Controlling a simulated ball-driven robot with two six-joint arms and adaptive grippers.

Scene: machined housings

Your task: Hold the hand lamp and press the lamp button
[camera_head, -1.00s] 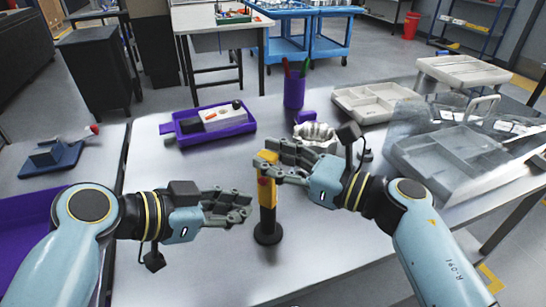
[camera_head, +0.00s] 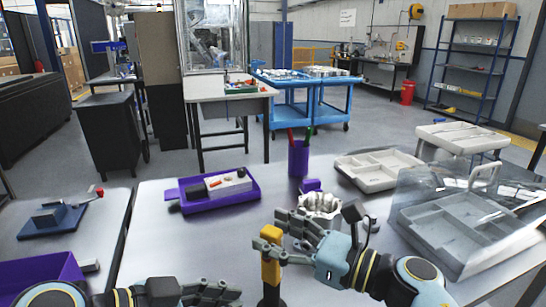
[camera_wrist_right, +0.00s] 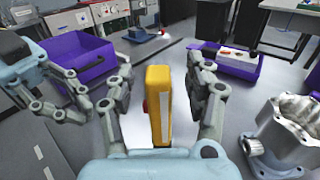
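The hand lamp (camera_head: 271,266) is yellow with a dark lower part and stands upright on the table in front of me. Its red button (camera_wrist_right: 146,107) shows on its left side in the right wrist view, where the lamp's yellow body (camera_wrist_right: 159,95) fills the middle. My right gripper (camera_head: 275,240) is around the upper lamp, one finger on each side. The right wrist view shows gaps between the fingers and the lamp, so it is open. My left gripper (camera_head: 212,293) is left of the lamp, apart from it, with fingers spread and empty. The lamp's base is cut off below.
A metal housing (camera_head: 321,205) stands close behind my right gripper. Behind are a purple tray (camera_head: 190,203), a purple pen cup (camera_head: 299,158) and a grey divided tray (camera_head: 370,172). A clear-lidded case (camera_head: 465,225) is at right. A purple bin (camera_head: 40,272) is at left.

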